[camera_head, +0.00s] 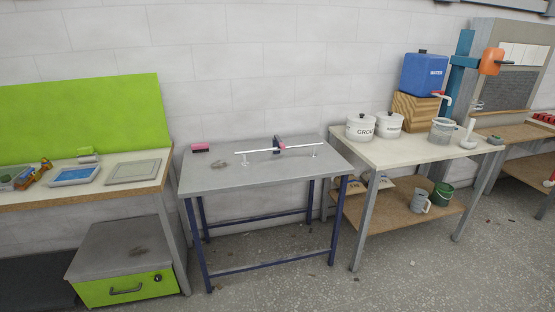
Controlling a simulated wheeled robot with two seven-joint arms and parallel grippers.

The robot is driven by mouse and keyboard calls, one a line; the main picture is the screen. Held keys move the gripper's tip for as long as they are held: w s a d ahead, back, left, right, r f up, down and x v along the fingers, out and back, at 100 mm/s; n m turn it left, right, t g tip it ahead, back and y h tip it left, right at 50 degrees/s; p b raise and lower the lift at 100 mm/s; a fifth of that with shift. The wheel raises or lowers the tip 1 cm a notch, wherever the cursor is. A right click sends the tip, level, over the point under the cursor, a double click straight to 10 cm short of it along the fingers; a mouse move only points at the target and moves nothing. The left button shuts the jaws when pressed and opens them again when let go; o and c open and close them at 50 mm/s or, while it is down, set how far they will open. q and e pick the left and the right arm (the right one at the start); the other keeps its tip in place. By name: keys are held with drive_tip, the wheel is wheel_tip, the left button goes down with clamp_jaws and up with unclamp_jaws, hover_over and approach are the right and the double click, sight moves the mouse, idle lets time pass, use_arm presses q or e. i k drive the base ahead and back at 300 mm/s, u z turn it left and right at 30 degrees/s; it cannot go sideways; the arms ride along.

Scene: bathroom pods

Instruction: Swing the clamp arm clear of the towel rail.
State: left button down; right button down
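The towel rail (300,147) is a thin white bar. It stands on two small posts on the grey table (225,181) in the middle of the head view. A small dark clamp with a pink or red part (278,145) sits at the rail, near its middle. The clamp is too small in the view to tell how its arm lies or whether it touches the rail. Neither of my grippers shows in the head view.
A pink and black block (200,148) lies at the table's back left. Left is a bench with trays (134,171) above a green-fronted cabinet (125,287). Right is a bench with pots (360,127) and a blue water tank (424,74). The table's front half is clear.

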sight(282, 145)
drive_tip(key=u, duration=0.85)
drive_tip(key=i, duration=0.85)
drive_tip(key=u, duration=0.5)
